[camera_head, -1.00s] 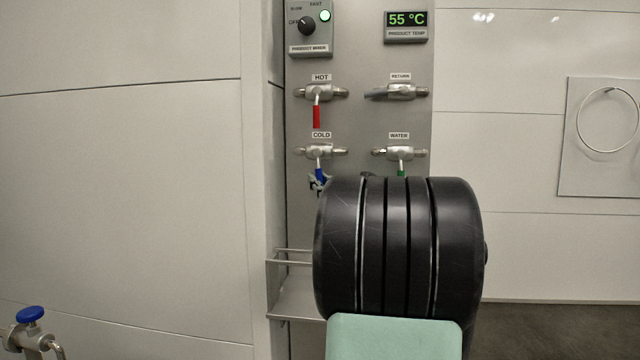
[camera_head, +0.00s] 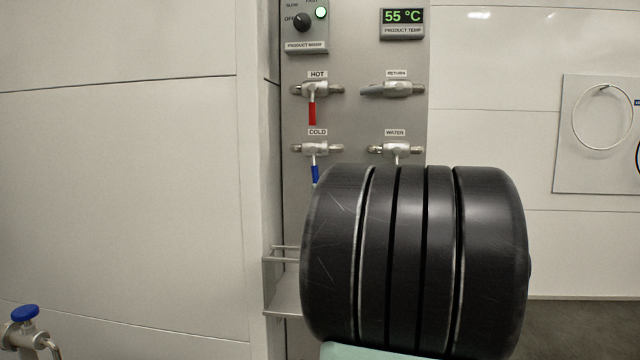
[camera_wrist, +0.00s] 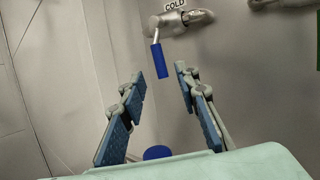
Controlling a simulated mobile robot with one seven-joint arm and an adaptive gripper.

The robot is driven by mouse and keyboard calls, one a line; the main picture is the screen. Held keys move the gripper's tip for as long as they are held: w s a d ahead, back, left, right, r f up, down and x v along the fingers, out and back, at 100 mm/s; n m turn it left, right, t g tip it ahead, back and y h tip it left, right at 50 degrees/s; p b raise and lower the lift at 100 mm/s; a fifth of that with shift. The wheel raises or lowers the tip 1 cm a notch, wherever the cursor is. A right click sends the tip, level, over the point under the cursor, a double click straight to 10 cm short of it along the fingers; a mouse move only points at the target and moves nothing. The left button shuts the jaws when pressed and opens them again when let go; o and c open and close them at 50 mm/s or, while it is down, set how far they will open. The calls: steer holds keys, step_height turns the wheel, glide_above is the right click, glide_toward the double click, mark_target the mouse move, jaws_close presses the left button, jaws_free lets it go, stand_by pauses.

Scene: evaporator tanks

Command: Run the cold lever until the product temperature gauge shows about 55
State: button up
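The product temperature gauge (camera_head: 403,17) reads 55 °C in green digits at the top of the grey panel. The cold lever (camera_head: 315,174) has a blue handle that hangs down below its valve. In the wrist view the blue cold lever (camera_wrist: 160,61) hangs almost straight down, beyond the fingertips and apart from them. My gripper (camera_wrist: 162,88) is open and empty, its two blue-padded fingers spread on either side below the lever. In the head view my dark arm hides the gripper and the lower tip of the lever.
The hot lever (camera_head: 312,113) with a red handle hangs down above the cold one. The return valve (camera_head: 394,89) and water valve (camera_head: 397,149) are to the right. The mixer knob (camera_head: 302,22) is at top left. A blue-topped valve (camera_head: 25,313) stands at bottom left.

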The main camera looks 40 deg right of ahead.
mark_target(315, 167)
steer(key=shift+v, duration=2.35)
steer(key=shift+c, duration=0.6)
steer(key=shift+r+p, duration=0.2)
steer(key=shift+p, duration=0.1)
steer(key=shift+c, duration=1.3)
steer(key=n+p, duration=0.1)
steer(key=r+p, duration=0.1)
steer(key=p, duration=0.1)
steer(key=shift+s+d+r+n+g, duration=0.1)
steer(key=shift+s+d+n+g, duration=0.1)
steer(key=shift+d+n+g, duration=0.15)
jaws_close()
steer(key=s+d+r+n+g+p, duration=0.1)
steer(key=s+r+n+g+p, duration=0.4)
steer(key=n+p, duration=1.35)
steer(key=w+f+m+p, duration=0.1)
steer(key=w+p, duration=0.1)
steer(key=w, duration=0.4)
steer(key=w+d+f+m+t+p, duration=0.1)
steer(key=w+p, duration=0.2)
steer(key=w, duration=0.3)
steer(key=shift+w+f+m, duration=0.2)
steer(key=shift+f+m, duration=0.1)
steer(key=shift+f, duration=0.1)
